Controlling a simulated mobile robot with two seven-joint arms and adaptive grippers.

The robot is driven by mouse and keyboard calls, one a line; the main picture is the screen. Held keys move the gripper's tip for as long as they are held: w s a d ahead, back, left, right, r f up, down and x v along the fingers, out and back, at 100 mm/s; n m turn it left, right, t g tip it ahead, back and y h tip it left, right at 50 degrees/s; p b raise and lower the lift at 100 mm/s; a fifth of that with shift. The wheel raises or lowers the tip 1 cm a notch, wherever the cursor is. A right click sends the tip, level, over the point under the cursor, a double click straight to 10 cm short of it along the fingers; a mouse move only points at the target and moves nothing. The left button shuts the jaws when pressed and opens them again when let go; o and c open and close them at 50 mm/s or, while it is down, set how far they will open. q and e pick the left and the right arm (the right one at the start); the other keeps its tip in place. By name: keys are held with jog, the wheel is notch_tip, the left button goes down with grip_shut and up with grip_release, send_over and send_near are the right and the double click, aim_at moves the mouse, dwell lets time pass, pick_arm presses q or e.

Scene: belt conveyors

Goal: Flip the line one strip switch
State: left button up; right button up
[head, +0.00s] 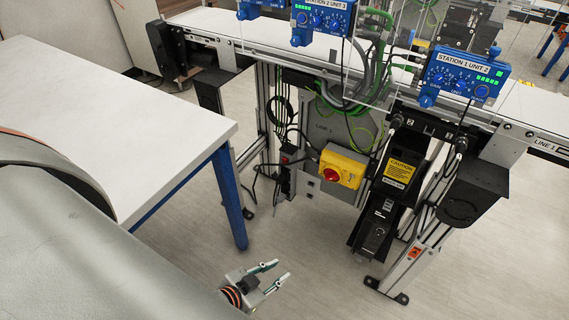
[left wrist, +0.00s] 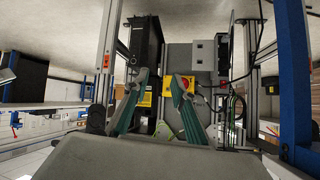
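A black power strip (head: 285,178) hangs upright beside the grey LINE 1 panel, under the conveyor. A small red switch (head: 285,160) shows near its top in the head view. My right gripper is not in view.
A yellow box with a red rotary knob (head: 343,167) sits right of the strip. Loose black cables hang around the strip. A white table (head: 120,110) with blue legs stands left. Conveyor legs (head: 405,262) stand right. The floor between is clear.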

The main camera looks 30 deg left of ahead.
pick_arm(q)
jog(key=c, duration=0.4)
jog(key=shift+w+a+f, duration=0.1)
jog(key=shift+w+a, duration=0.1)
jog(key=shift+w, duration=0.05)
grip_shut()
jog(key=w+a+f+m+t+b, duration=0.2)
jog(key=w+a+m+t+b, duration=0.1)
jog(key=w+a+b, duration=0.4)
jog(key=w+a+f+m+t+y+b, duration=0.1)
jog(key=w+a+f+m+t+b, duration=0.2)
jog(key=w+a+m+b, duration=0.3)
jog(key=w+a+f+m+t+y+b, duration=0.1)
jog(key=w+a+m+b, duration=0.4)
jog(key=w, duration=0.8)
jog(key=shift+w+a+f+t+b, duration=0.2)
jog(key=shift+a+f+t+b, duration=0.8)
jog(key=shift+a+b, duration=0.9)
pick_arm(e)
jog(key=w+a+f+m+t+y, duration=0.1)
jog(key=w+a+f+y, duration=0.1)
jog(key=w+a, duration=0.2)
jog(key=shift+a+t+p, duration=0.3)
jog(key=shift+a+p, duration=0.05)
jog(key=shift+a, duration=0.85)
pick_arm(q)
jog(key=shift+a+f, duration=0.1)
jog(key=shift+a, duration=0.25)
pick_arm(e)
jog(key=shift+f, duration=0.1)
